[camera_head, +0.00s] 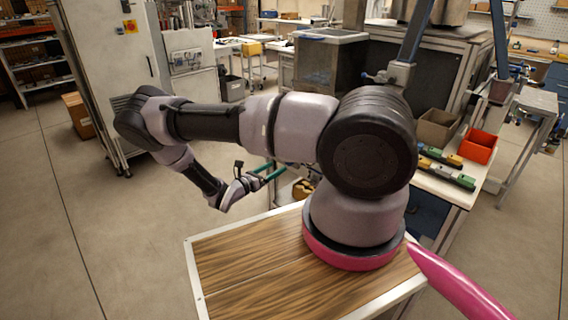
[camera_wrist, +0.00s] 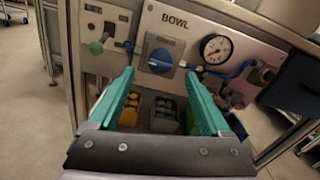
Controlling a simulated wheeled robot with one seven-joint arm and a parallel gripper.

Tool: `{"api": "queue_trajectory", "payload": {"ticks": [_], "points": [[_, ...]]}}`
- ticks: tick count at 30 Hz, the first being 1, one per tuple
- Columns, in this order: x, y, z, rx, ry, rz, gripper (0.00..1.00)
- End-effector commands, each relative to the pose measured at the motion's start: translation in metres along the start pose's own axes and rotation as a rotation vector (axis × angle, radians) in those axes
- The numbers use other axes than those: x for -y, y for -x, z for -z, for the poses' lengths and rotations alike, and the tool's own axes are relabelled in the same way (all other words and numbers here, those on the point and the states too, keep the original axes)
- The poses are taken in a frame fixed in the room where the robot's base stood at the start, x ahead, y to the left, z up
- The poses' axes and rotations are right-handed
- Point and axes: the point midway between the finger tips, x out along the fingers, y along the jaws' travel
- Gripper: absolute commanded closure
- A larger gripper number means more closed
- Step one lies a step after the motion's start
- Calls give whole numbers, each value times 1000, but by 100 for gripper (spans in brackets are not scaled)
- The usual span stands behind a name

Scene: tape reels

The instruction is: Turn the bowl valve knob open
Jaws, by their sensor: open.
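The bowl valve knob (camera_wrist: 160,60) is a blue round dial on a grey panel under the label "BOWL", in the upper middle of the wrist view. A raised grip runs across its face. My gripper (camera_wrist: 163,82) is open, with its two teal fingers on either side below the knob and nothing between them. I cannot tell how far the fingertips are from the knob. In the head view my gripper (camera_head: 264,172) is beyond the wooden top at centre; the knob is not visible there.
A pressure gauge (camera_wrist: 214,49) sits right of the knob, with blue tubing beside it. A green knob (camera_wrist: 97,48) is at the left of the panel. Yellow and grey bins (camera_wrist: 165,112) lie beneath. In the head view, a red bin (camera_head: 478,146) stands on a bench at right.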

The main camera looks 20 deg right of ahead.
Motion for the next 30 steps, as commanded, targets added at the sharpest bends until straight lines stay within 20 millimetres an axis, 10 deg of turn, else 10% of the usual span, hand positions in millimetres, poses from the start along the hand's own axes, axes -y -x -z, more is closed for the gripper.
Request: {"api": "queue_trajectory", "payload": {"ticks": [9, 21, 28, 30], "points": [[1, -51, 0, 0, 0, 3, 19], [1, -60, 0, 0, 0, 1, 19], [1, -60, 0, 0, 0, 1, 99], [1, -60, 0, 0, 0, 1, 100]]}}
